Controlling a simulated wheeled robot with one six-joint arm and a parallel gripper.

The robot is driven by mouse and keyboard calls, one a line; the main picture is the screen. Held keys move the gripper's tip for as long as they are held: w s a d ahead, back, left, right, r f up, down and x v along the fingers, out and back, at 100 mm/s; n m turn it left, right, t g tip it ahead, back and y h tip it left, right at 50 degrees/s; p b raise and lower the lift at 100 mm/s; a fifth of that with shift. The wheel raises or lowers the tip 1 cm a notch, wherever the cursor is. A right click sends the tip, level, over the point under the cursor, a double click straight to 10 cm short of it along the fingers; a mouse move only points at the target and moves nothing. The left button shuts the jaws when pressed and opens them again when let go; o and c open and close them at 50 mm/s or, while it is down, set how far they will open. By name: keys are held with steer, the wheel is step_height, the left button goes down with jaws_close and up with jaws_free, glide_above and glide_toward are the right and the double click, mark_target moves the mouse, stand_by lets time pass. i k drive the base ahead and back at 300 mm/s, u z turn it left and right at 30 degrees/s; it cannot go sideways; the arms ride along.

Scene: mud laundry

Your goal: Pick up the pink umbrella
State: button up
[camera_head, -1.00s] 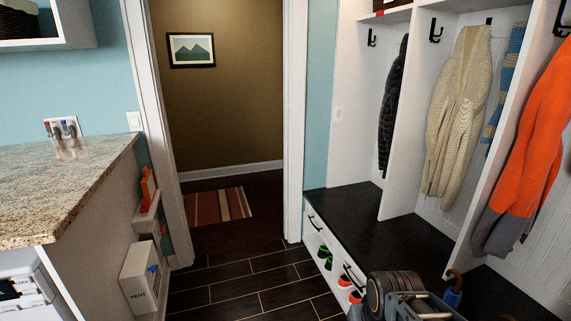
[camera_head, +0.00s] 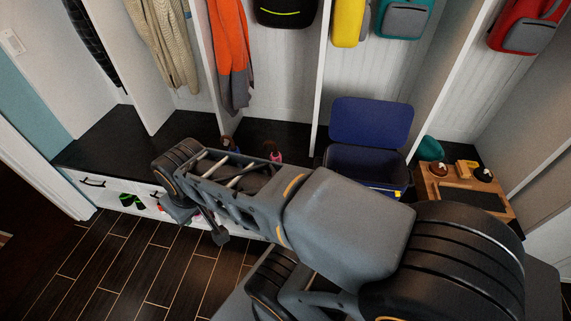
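A small pink item (camera_head: 276,157), which looks like the pink umbrella, shows just behind my arm at the bench. Only its upper part with a dark handle is visible; my arm hides the rest. My gripper (camera_head: 213,230) hangs at the far end of my arm, in front of the bench and to the left of the pink item, apart from it. Its fingers are too small and dark to tell whether they are open or shut.
A brown hooked handle (camera_head: 230,142) stands left of the pink item. A blue open bin (camera_head: 368,165) and a wooden tray (camera_head: 432,188) sit to the right on the black bench (camera_head: 112,139). Coats and bags hang above. The dark tiled floor (camera_head: 130,262) at left is clear.

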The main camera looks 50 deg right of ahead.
mark_target(276, 156)
steer(key=z, duration=1.55)
steer(key=k, duration=0.5)
steer(key=z, duration=0.85)
steer(key=i, duration=0.9)
steer(key=u, duration=2.6)
steer(key=i, duration=0.5)
steer(key=u, duration=0.05)
